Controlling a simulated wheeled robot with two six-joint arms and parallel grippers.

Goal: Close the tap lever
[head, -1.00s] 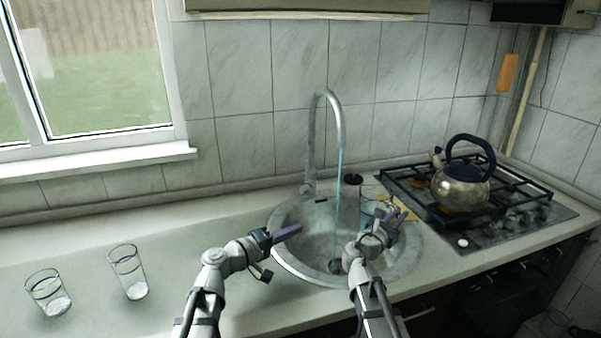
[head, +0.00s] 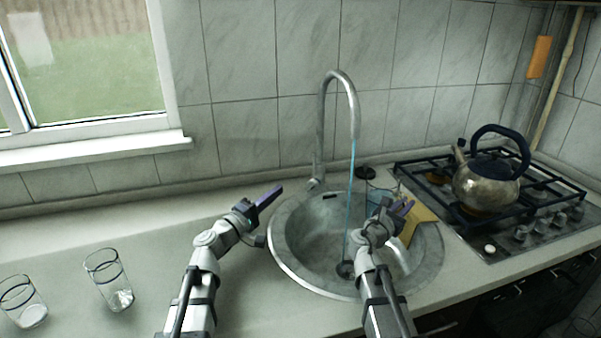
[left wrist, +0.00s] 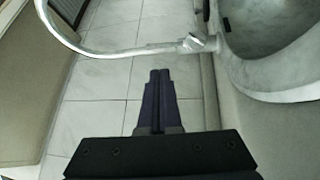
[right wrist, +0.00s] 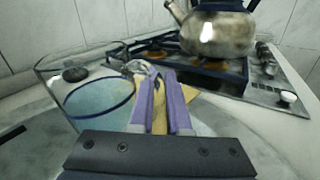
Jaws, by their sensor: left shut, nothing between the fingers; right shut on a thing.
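The steel tap (head: 321,130) stands behind the sink (head: 285,255), and a thin blue stream of water runs from its spout to the drain. Its small lever (head: 314,184) sits low at the tap's base; the base fitting also shows in the left wrist view (left wrist: 192,43). My left gripper (head: 268,197) is shut and empty, left of the tap base and apart from it.
Two clear glasses stand on the counter at the left (head: 108,280) (head: 22,302). A kettle (head: 487,185) sits on the gas hob (head: 550,205) at the right. The counter left of the sink is mostly clear.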

